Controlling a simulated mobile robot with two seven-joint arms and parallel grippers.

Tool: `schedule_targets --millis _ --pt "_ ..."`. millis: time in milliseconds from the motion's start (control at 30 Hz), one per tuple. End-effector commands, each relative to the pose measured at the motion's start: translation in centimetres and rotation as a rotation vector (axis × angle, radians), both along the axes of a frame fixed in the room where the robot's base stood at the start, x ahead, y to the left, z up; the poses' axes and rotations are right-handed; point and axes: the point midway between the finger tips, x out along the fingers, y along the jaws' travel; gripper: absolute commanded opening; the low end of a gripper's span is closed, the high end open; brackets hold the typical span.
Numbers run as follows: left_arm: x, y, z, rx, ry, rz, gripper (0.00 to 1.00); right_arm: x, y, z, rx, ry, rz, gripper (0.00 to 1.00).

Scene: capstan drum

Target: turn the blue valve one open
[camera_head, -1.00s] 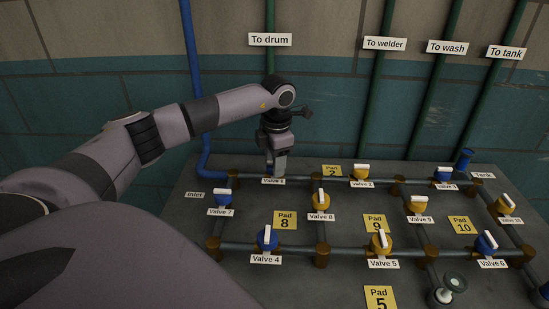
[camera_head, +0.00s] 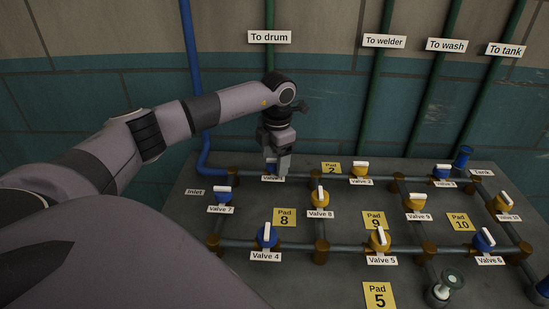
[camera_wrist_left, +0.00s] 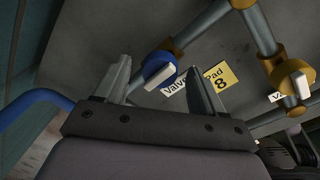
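Blue valve one has a white lever. My left gripper (camera_wrist_left: 158,70) is open, one finger on each side of the valve in the picture. I cannot tell whether a finger touches the handle. My right gripper is not in view.
Blue valve 7 (camera_head: 222,194), yellow valve 8 (camera_head: 320,196), blue valve 4 (camera_head: 267,237) and yellow valve 2 (camera_head: 360,169) are nearby on the pipes. A blue inlet pipe (camera_head: 191,90) rises at the left. The wall is close behind.

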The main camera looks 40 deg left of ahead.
Motion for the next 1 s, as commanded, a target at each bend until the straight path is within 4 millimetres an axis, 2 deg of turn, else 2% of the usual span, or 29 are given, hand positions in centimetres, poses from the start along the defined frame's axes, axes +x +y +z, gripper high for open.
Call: schedule_targets --millis 267,367,700,833,1000 --pt "0.0 0.0 0.1 -0.001 0.001 -0.002 0.69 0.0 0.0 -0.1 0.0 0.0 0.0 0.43" --pt "0.0 -0.1 1.1 0.0 -0.001 -0.002 0.69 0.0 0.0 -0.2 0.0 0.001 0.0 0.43" --pt "-0.1 -0.5 6.2 0.0 -0.002 -0.001 0.69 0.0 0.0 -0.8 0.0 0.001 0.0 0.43" --pt "-0.2 -0.5 7.0 0.0 0.0 -0.001 0.69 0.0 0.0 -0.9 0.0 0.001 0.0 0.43" --pt "-0.2 -0.6 7.1 0.0 0.001 -0.001 0.69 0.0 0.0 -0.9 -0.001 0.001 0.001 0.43"
